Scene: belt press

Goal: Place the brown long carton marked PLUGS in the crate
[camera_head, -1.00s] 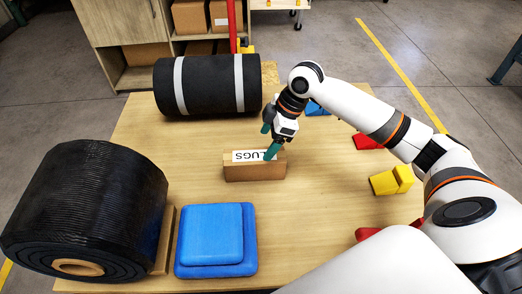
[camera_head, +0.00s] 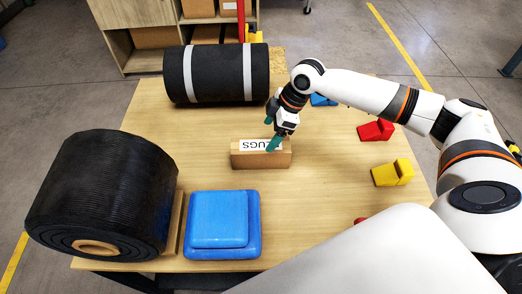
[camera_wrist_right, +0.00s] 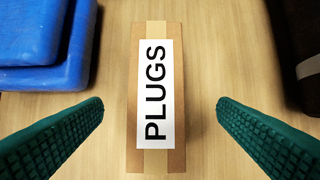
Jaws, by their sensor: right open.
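The brown long carton (camera_head: 262,160) lies on the wooden table with a white label on top; in the head view the gripper covers part of the lettering. In the right wrist view the carton (camera_wrist_right: 160,95) shows whole between the fingers, its label reading PLUGS. My right gripper (camera_head: 272,136) is open above the carton, with green fingers. In the right wrist view a finger of the gripper (camera_wrist_right: 160,135) stands on each side of the carton, with a gap on both sides. My left gripper is out of view. No crate is clearly seen in either view.
A blue stacked block (camera_head: 222,225) and a large black roll (camera_head: 105,195) stand at the front left. A black roll with white bands (camera_head: 216,74) lies at the back. Red (camera_head: 376,130) and yellow (camera_head: 392,173) blocks sit at the right. The table (camera_head: 320,200) is bare right of the carton.

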